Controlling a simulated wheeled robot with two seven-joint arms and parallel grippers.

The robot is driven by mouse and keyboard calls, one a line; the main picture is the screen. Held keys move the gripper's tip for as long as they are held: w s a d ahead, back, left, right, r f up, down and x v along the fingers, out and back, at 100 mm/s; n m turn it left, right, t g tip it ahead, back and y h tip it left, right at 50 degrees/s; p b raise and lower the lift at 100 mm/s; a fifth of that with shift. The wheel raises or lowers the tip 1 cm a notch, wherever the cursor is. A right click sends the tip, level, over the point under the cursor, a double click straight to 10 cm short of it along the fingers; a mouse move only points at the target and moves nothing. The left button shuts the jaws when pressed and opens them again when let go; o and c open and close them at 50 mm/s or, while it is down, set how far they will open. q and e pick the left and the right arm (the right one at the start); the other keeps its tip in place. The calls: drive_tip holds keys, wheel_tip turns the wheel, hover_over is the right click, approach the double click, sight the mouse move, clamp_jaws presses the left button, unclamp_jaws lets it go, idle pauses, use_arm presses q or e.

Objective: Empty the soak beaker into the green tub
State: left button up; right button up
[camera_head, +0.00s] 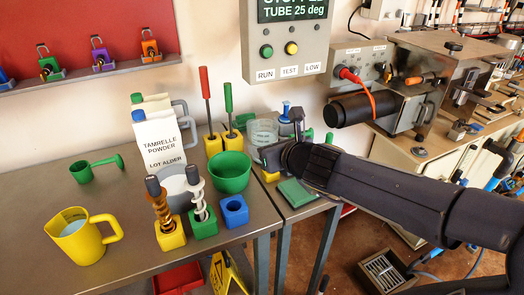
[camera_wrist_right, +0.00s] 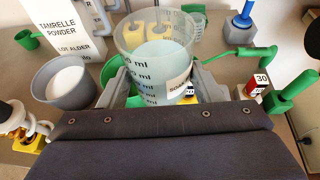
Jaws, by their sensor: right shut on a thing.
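The soak beaker (camera_head: 264,131) is a clear graduated cup holding pale liquid. It is roughly upright, behind and to the right of the green tub (camera_head: 231,172) in the head view. My right gripper (camera_head: 268,152) is shut on it. In the wrist view the beaker (camera_wrist_right: 155,60) stands between the two fingers of the gripper (camera_wrist_right: 160,78), with its label partly covered. The green tub stands on the bench with its open top up. Whether the beaker's base touches the bench is hidden. My left gripper is not in view.
A yellow jug (camera_head: 80,238) stands at the front left. Two augers in yellow (camera_head: 171,235) and green (camera_head: 203,223) blocks and a blue block (camera_head: 234,211) stand before the tub. Red and green screwdrivers (camera_head: 205,95) rise behind it. White powder bags (camera_head: 160,140) are to the left.

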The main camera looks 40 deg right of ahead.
drive_tip(key=shift+d+r+b, duration=0.15)
drive_tip(key=shift+d+b, duration=0.05)
drive_tip(key=shift+b, duration=0.15)
drive_tip(key=shift+w+f+h, duration=0.15)
drive_tip(key=shift+f+h, duration=0.15)
drive_tip(key=shift+f, duration=0.15)
drive_tip(key=f, duration=0.1)
drive_tip(key=f+g+b, duration=0.1)
drive_tip(key=f+b, duration=0.1)
drive_tip(key=f, duration=0.1)
drive_tip(key=shift+w+a+g, duration=0.2)
drive_tip(key=shift+w+g, duration=0.1)
drive_tip(key=shift+w+a+r+n+p, duration=0.1)
drive_tip(key=shift+r+n+p, duration=0.05)
drive_tip(key=shift+r+p, duration=0.3)
drive_tip(key=shift+w+a+r+n+p, duration=0.1)
drive_tip(key=shift+r+n+p, duration=0.05)
drive_tip(key=shift+r+p, duration=0.3)
drive_tip(key=g+p, duration=0.1)
drive_tip(key=p, duration=0.1)
drive_tip(key=w+n+g+h+p, duration=0.1)
drive_tip(key=p, duration=0.1)
drive_tip(key=a+n+g+h+p, duration=0.1)
drive_tip(key=g+p, duration=0.1)
drive_tip(key=shift+w+r, duration=0.35)
drive_tip(key=shift+w, duration=0.05)
drive_tip(key=shift+f+g, duration=0.25)
drive_tip(key=shift+g, duration=0.05)
drive_tip(key=shift+f, duration=0.1)
drive_tip(key=shift+s, duration=0.1)
